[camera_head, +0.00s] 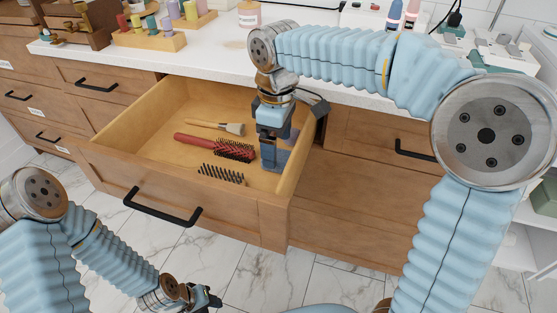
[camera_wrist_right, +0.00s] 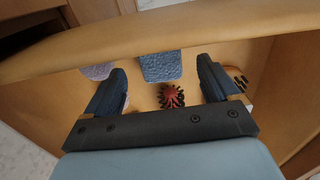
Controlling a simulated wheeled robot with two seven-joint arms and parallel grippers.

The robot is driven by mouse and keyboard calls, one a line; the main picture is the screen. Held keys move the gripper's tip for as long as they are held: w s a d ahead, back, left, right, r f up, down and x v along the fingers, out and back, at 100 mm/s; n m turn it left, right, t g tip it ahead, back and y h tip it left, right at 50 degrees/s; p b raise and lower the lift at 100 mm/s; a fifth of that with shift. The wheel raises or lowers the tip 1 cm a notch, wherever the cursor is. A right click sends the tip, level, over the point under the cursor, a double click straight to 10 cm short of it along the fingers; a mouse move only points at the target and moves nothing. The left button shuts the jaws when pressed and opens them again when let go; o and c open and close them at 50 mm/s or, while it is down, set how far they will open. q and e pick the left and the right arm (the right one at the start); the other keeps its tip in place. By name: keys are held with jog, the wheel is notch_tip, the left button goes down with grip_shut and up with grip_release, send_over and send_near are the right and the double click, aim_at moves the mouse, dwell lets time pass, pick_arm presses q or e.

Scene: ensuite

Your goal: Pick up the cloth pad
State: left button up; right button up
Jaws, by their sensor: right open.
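A blue textured cloth pad (camera_wrist_right: 160,67) lies in the open drawer near its right side, seen in the right wrist view. In the head view it is mostly hidden by my right gripper (camera_head: 270,160). My right gripper is inside the drawer, pointing down, and is open; in the wrist view the pad shows beyond and between its fingers (camera_wrist_right: 162,78). I cannot tell whether they touch it. A paler lavender piece (camera_wrist_right: 98,71) lies beside the pad, partly behind one finger. My left gripper (camera_head: 207,299) is low in front of the cabinet; its jaws are unclear.
The open wooden drawer (camera_head: 190,220) also holds a red round brush (camera_head: 215,147), a light-handled brush (camera_head: 217,127) and a black bristled item (camera_head: 221,174). The drawer walls stand close to my right gripper. The white counter (camera_head: 210,65) above carries bottles and a wooden rack.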

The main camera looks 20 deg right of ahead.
notch_tip(320, 180, down, 2)
jog(key=shift+f, duration=0.15)
jog(key=c, duration=1.1)
jog(key=shift+r+p, duration=1.1)
jog(key=shift+r, duration=7.95)
